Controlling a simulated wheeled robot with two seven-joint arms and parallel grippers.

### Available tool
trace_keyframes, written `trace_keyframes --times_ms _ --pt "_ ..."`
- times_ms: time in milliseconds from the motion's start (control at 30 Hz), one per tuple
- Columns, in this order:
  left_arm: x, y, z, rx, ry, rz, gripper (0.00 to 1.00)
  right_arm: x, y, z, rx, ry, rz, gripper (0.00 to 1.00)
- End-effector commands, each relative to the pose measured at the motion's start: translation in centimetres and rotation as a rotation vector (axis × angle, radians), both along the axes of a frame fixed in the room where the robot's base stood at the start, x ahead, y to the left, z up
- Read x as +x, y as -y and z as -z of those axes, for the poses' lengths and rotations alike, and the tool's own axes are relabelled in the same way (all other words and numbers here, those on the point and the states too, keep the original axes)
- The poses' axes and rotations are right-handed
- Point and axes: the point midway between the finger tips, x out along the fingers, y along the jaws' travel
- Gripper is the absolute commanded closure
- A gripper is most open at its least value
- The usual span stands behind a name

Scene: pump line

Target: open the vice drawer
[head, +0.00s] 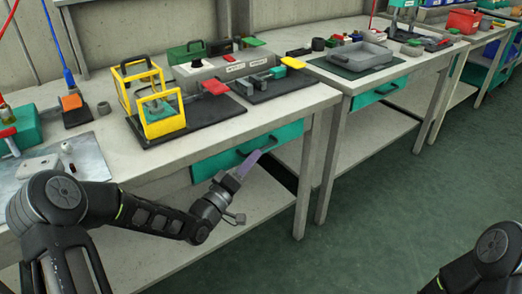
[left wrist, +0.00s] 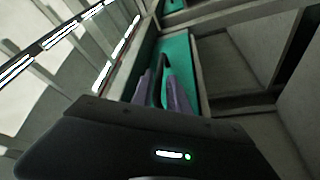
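The teal drawer (head: 222,163) is under the top of the near left bench, with a dark bar handle (head: 268,143) across its front. It looks closed or nearly so; I cannot tell exactly. My left gripper (head: 252,160) is at the handle, its purple fingers pointing at it. In the left wrist view, the teal drawer front (left wrist: 181,50) lies ahead. The dark handle (left wrist: 161,68) runs between the two separated purple fingers (left wrist: 160,85), and a strip of teal shows between them. Contact with the handle is unclear. My right gripper is out of view; only a right arm part shows.
A yellow frame fixture (head: 163,118) and clamp-like tools with red and yellow handles (head: 262,82) stand on a dark board above the drawer. A lower shelf (head: 255,205) lies below. A second bench has another teal drawer (head: 380,91). The green floor (head: 390,200) in front is clear.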

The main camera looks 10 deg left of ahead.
Motion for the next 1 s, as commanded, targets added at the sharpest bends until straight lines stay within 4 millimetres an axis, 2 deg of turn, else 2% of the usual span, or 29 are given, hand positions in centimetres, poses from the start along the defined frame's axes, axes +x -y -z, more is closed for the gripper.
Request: trace_keyframes --times_ms 200,333,633,867,1000 --pt "3.1 1.3 -0.6 0.000 0.002 0.001 0.80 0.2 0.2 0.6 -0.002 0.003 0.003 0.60" --pt "4.0 1.6 -0.9 0.000 0.001 0.002 0.80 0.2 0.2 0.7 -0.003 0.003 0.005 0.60" --pt "4.3 1.7 -1.0 0.000 0.000 0.000 0.80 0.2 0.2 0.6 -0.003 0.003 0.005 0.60" --pt "4.3 1.7 -1.0 0.000 0.000 0.000 0.99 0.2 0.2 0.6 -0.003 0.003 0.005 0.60" --pt "4.2 1.7 -1.0 0.000 0.000 0.000 1.00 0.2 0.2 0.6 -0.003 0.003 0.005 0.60"
